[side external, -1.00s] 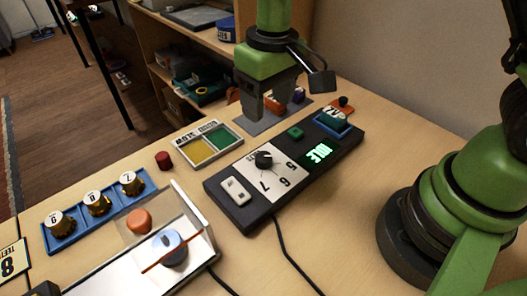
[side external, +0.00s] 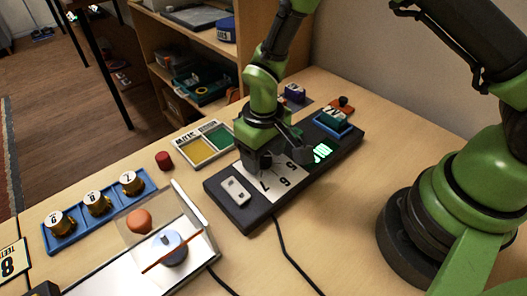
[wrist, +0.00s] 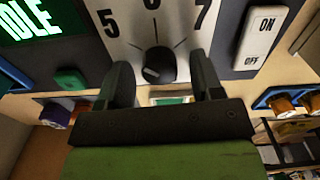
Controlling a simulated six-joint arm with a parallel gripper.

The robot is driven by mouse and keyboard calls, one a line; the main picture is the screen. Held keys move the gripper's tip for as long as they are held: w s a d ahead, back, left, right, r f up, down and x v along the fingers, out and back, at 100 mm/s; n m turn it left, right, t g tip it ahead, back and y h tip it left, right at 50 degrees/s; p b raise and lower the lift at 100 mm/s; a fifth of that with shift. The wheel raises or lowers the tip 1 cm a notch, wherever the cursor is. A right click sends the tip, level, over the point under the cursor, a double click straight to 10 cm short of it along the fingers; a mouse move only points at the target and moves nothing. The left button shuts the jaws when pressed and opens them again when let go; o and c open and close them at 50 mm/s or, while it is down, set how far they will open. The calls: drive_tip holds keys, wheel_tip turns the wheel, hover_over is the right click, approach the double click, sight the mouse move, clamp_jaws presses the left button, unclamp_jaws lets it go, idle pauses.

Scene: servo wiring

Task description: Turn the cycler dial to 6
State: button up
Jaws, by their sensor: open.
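The cycler dial (wrist: 155,66) is a round black knob on a white plate (wrist: 135,40) marked 5, 6 and 7, with 6 partly cut off at the top edge. A small pale mark shows on the knob, but I cannot tell clearly which number it points to. My gripper (wrist: 163,72) is open, with one dark finger on each side of the dial and a visible gap on both sides. In the side view my gripper (side external: 262,160) is low over the plate and hides most of the dial.
The black cycler box (side external: 258,212) also carries a white ON/OFF rocker switch (wrist: 262,38), a green button (wrist: 70,80) and a lit display (wrist: 25,18) reading IDLE. A cable runs from the box's front.

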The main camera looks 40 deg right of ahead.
drive_tip(key=c, duration=0.9)
drive_tip(key=m, duration=0.4)
drive_tip(key=shift+m, duration=0.4)
drive_tip(key=m, duration=0.4)
drive_tip(key=shift+m, duration=0.4)
drive_tip(key=o, duration=0.9)
